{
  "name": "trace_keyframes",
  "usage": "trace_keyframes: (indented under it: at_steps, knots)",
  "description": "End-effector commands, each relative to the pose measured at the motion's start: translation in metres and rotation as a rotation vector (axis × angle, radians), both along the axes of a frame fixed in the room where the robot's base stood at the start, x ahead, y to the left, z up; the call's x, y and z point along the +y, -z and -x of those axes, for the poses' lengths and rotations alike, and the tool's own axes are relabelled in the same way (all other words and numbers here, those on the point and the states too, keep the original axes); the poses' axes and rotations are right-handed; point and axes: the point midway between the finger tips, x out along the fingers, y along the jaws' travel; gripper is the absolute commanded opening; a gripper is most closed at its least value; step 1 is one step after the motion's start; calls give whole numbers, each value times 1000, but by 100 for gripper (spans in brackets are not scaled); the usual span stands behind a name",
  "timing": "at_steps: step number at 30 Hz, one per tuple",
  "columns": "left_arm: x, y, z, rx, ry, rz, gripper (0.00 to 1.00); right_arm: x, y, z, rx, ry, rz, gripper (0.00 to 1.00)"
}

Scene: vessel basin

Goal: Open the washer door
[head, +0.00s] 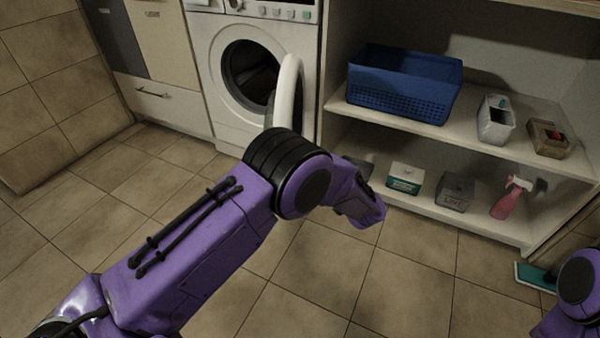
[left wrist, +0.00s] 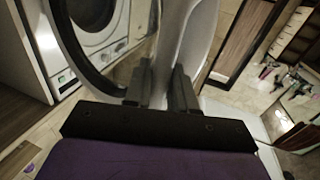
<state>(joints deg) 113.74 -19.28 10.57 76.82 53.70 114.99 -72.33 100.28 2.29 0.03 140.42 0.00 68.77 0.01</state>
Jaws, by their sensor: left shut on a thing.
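The white washer (head: 209,50) stands at the back, left of the shelf. Its round door (head: 289,90) is swung well out from the front, seen nearly edge-on, and the dark drum opening (head: 247,72) shows. In the left wrist view, my left gripper (left wrist: 162,88) is shut on the door's edge (left wrist: 172,45), one finger on each side. The washer front (left wrist: 65,82) is at the left there. My right gripper is out of view.
A shelf right of the washer holds a blue basket (head: 402,88), a white container (head: 495,120), boxes (head: 405,178) and a pink spray bottle (head: 511,197). Cabinets (head: 160,45) stand left. A green-headed floor tool (head: 535,277) lies at the right. The tiled floor before the washer is clear.

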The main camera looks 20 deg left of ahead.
Motion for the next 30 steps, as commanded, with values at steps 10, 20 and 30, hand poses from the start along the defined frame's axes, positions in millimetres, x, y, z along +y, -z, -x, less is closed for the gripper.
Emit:
trace_keyframes:
  at_steps: [10, 20, 30]
  knots:
    - [5, -1, 0, -3, -6, -2, 0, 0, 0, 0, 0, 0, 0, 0]
    - [2, -1, 0, -2, -2, -2, 42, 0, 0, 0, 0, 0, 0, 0]
    - [-30, -2, 9, -2, 2, -2, 42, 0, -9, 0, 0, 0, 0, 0]
